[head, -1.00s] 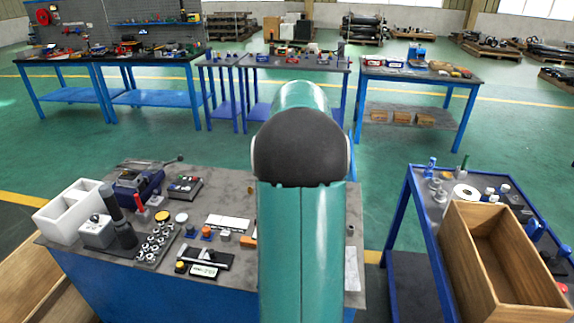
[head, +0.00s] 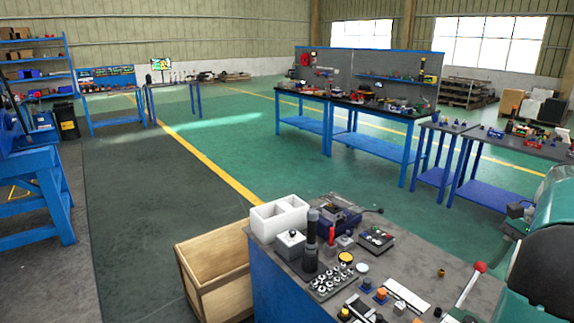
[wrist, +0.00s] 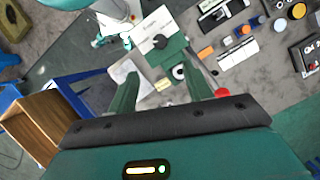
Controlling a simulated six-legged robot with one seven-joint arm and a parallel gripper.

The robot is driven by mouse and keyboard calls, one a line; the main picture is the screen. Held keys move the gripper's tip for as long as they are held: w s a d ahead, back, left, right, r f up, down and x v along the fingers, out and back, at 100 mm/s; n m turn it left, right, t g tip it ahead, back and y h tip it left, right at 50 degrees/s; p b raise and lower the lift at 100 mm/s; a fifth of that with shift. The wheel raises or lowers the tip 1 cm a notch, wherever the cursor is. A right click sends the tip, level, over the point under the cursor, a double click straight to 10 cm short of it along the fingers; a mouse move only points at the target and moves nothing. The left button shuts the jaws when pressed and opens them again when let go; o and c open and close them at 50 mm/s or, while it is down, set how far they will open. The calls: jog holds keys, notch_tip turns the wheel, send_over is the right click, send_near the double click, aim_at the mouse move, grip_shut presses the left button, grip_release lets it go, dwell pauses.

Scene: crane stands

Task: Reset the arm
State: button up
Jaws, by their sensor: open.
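My arm shows at the right edge of the head view, green with a dark joint, over the right part of the near workbench (head: 420,240). My gripper (wrist: 163,82) shows in the wrist view, with its two green fingers spread apart. No object is visibly held. A green object with a white plate (wrist: 155,35) lies beyond and between the fingers; its distance from them is hard to tell. In the head view the fingers cannot be made out.
The near bench holds a white box (head: 279,218), a tray of metal parts (head: 332,284), a dark blue vise-like tool (head: 338,212) and a red-knobbed lever (head: 480,267). A wooden crate (head: 215,275) stands left of it. Open floor lies beyond, with blue tables at the back.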

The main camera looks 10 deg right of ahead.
jog(key=w+a+r+n+h, duration=0.1)
jog(key=w+a+n, duration=0.1)
jog(key=a, duration=0.5)
jog(key=w+a+r+n+t+h, duration=0.1)
jog(key=a+r+n, duration=0.15)
jog(key=a, duration=0.55)
jog(key=w+a+n+h, duration=0.1)
jog(key=w+a+n, duration=0.15)
jog(key=a, duration=0.45)
jog(key=s+a+f+n+t, duration=0.1)
jog(key=s+a+n, duration=0.2)
jog(key=a, duration=0.3)
jog(key=s+a+f+n+t+h, duration=0.1)
jog(key=s+a+f+n+t, duration=0.1)
jog(key=a, duration=0.5)
jog(key=s+a+f+n+t, duration=0.1)
jog(key=s+a+n, duration=0.3)
jog(key=a+n, duration=0.1)
jog(key=shift+a+f+n+t, duration=0.3)
jog(key=shift+a+f+t, duration=0.1)
jog(key=shift+a, duration=0.5)
